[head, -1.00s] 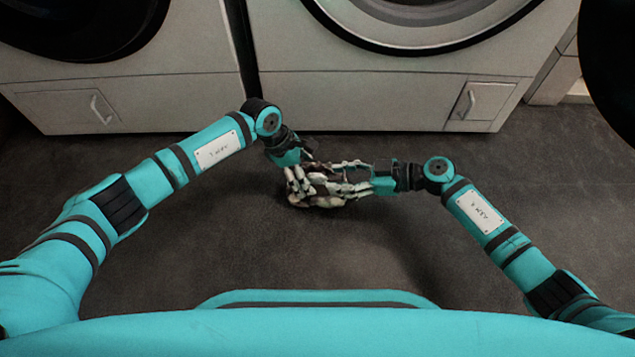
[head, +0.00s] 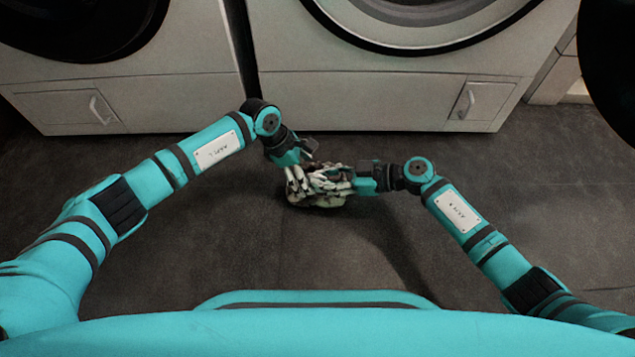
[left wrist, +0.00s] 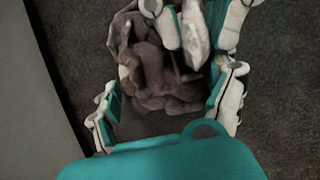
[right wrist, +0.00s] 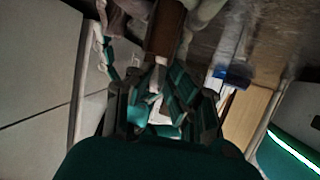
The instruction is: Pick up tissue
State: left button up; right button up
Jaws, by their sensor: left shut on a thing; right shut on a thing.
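A brown, crumpled tissue (left wrist: 160,72) lies between my left gripper's white and teal fingers in the left wrist view. In the head view it is mostly hidden behind the clustered fingers. My left gripper (head: 298,184) is shut on it, low over the dark floor. My right gripper (head: 342,184) meets it from the right and is also shut on it. The right gripper's pale fingers (left wrist: 185,28) reach over the tissue in the left wrist view. A brown piece (right wrist: 165,32) shows beyond the right fingers in the right wrist view, which is dim and cluttered.
Two front-loading machines stand along the back, one on the left (head: 165,95) and one on the right (head: 380,92), with small handled panels low down. The dark floor (head: 270,250) around the grippers is clear. A dark round shape fills the upper right corner.

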pick_arm(q)
jog(key=shift+s, duration=0.15)
pick_arm(e)
jog(key=shift+w+d, duration=0.15)
jog(key=shift+w, duration=0.1)
jog(key=shift+r, duration=0.35)
notch_tip(320, 180, up, 7)
jog(key=shift+s+f, duration=0.1)
jog(key=shift+f, duration=0.05)
grip_shut()
jog(key=s+d, duration=0.1)
jog(key=d, duration=0.7)
jog(key=s+d, duration=0.2)
jog(key=d, duration=0.7)
jog(key=shift+s+d+f, duration=0.15)
jog(key=shift+s+d, duration=0.1)
jog(key=shift+s, duration=0.05)
pick_arm(q)
jog(key=o, duration=1.2)
jog(key=shift+o, duration=0.2)
jog(key=v, duration=1.2)
